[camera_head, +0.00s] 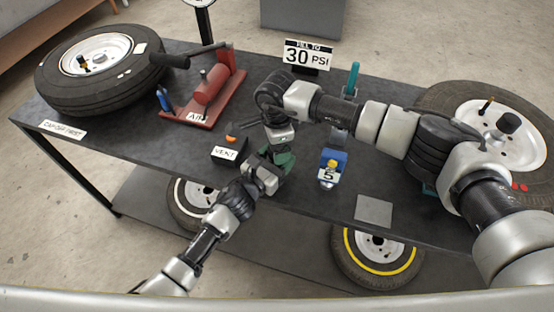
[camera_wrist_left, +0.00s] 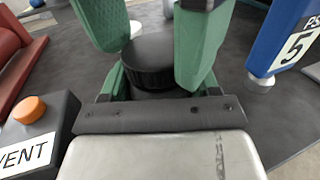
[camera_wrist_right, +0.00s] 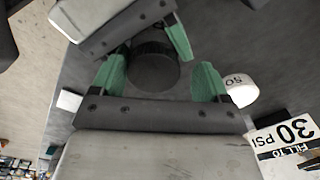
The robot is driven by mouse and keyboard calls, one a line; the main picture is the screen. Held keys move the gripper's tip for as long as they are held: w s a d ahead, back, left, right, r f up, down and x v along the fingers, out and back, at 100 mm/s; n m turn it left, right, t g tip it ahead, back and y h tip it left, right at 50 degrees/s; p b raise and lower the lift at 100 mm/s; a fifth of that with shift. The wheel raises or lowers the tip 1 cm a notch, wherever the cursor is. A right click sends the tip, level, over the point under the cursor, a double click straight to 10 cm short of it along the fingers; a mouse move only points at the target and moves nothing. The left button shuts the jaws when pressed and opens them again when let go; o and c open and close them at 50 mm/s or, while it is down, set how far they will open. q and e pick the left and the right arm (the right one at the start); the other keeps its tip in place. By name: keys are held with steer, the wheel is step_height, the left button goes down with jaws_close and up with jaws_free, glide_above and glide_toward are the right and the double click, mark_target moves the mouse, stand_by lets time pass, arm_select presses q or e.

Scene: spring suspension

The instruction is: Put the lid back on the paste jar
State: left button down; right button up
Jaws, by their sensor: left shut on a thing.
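The black round lid (camera_wrist_left: 147,62) with a ridged rim shows between green fingers in the left wrist view and also in the right wrist view (camera_wrist_right: 153,70). A dark shape lies under it; I cannot tell whether this is the jar or how the lid sits on it. My left gripper (camera_head: 274,166) is shut on the dark round piece. My right gripper (camera_head: 275,150) is just above and beyond it, its fingers (camera_wrist_right: 160,78) apart with a gap beside the lid. In the head view the grippers hide the lid and jar.
A VENT box (camera_head: 229,153) stands left of the grippers and a blue gauge marked 5 (camera_head: 332,167) stands right. A white round thing (camera_wrist_right: 238,88) is close to the right fingers. A red air pump (camera_head: 208,90), a tyre (camera_head: 100,68) and a 30 PSI sign (camera_head: 307,56) stand farther back.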

steer(key=shift+s, duration=0.15)
steer(key=shift+r, duration=2.25)
steer(key=shift+c, duration=0.4)
steer(key=shift+r+n, duration=0.6)
steer(key=shift+n, duration=0.5)
step_height(320, 180, up, 2)
steer(key=n, duration=0.4)
steer(key=shift+r, duration=0.1)
steer(key=shift+f, duration=4)
